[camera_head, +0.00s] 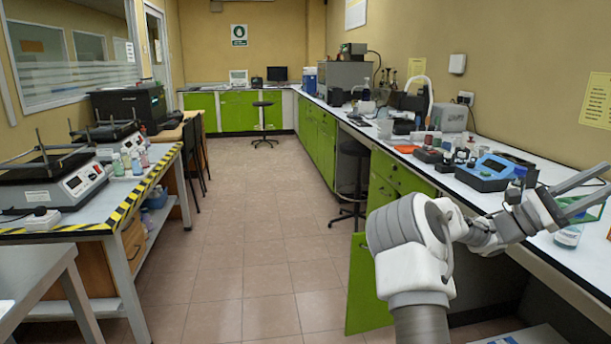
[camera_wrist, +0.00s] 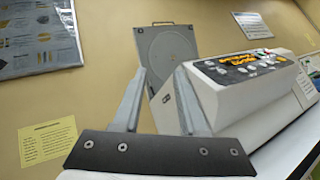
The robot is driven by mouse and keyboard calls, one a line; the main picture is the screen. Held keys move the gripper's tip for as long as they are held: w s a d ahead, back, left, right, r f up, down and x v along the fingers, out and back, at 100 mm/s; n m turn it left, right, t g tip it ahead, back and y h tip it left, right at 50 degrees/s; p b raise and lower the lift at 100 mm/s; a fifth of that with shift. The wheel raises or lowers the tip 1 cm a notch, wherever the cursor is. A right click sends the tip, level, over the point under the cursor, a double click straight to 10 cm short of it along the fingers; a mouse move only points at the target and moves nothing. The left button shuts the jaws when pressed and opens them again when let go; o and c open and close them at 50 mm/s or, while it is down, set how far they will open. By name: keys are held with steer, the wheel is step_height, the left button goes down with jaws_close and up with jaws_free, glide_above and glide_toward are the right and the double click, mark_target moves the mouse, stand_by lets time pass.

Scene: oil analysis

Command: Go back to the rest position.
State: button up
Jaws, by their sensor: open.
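My arm reaches to the right over the right-hand bench (camera_head: 475,185) in the head view. My gripper (camera_head: 606,178) is at the right edge of that view, its two long fingers apart with nothing seen held between them. In the wrist view my gripper (camera_wrist: 160,95) shows two spread grey fingers in front of a white instrument with a raised lid (camera_wrist: 172,50) and a control panel (camera_wrist: 240,66). I cannot tell whether the right finger touches the instrument or only overlaps it in the picture.
A green cabinet door (camera_head: 368,285) hangs open below. The tiled floor (camera_head: 250,220) in the middle is clear. A left table (camera_head: 95,215) holds hot plates.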

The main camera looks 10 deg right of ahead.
steer(key=s+a+f+m+t+y, duration=0.1)
steer(key=s+f+m+t+y, duration=0.2)
steer(key=s+f+y, duration=0.4)
steer(key=s+a+f+t+y, duration=0.35)
steer(key=a+f+t, duration=0.25)
steer(key=a, duration=0.2)
steer(key=s+a+f+m+t+y, duration=0.15)
steer(key=a+t+y, duration=0.4)
steer(key=a, duration=1.25)
steer(key=w+a+f+n+t+y, duration=0.15)
steer(key=a+t+y, duration=0.45)
steer(key=a, duration=1.3)
step_height(320, 180, up, 23)
steer(key=s+a+m+t+p, duration=0.1)
steer(key=p, duration=2.2)
steer(key=shift+s+h, duration=0.15)
steer(key=shift+h, duration=0.15)
steer(key=shift+d+f, duration=0.1)
